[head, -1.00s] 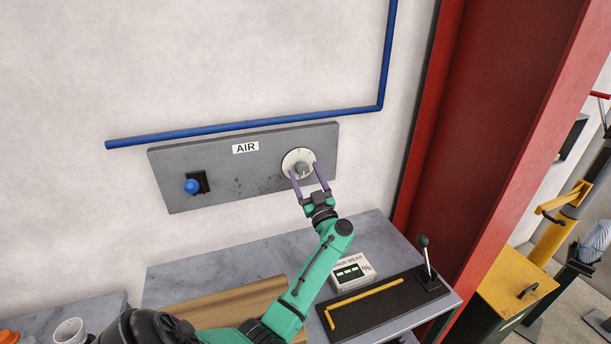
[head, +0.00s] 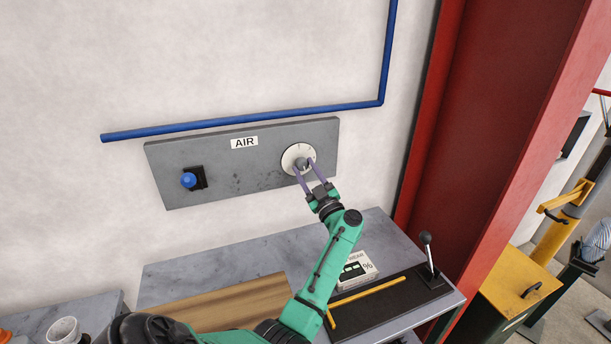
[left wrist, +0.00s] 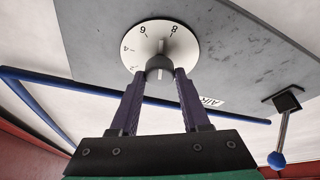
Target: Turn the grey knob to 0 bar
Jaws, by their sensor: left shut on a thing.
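The grey knob (head: 301,163) sits at the centre of a round white dial (head: 290,155) on the right part of the grey AIR panel (head: 235,180). In the left wrist view the knob (left wrist: 158,65) is below the middle of the dial (left wrist: 185,48), whose numbers 2, 4, 6 and 8 can be read. A pale line on the knob appears to point between 6 and 8. No 0 can be made out. My left gripper (head: 304,166) has its purple fingers on either side of the knob, shut on it. My right gripper is out of view.
A blue ball-ended lever (head: 189,180) is on the panel's left, below a blue pipe (head: 240,121). The bench below holds a brown board (head: 225,303), a white box (head: 357,270) and a black-knobbed lever (head: 428,255). A red column (head: 490,120) stands at right.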

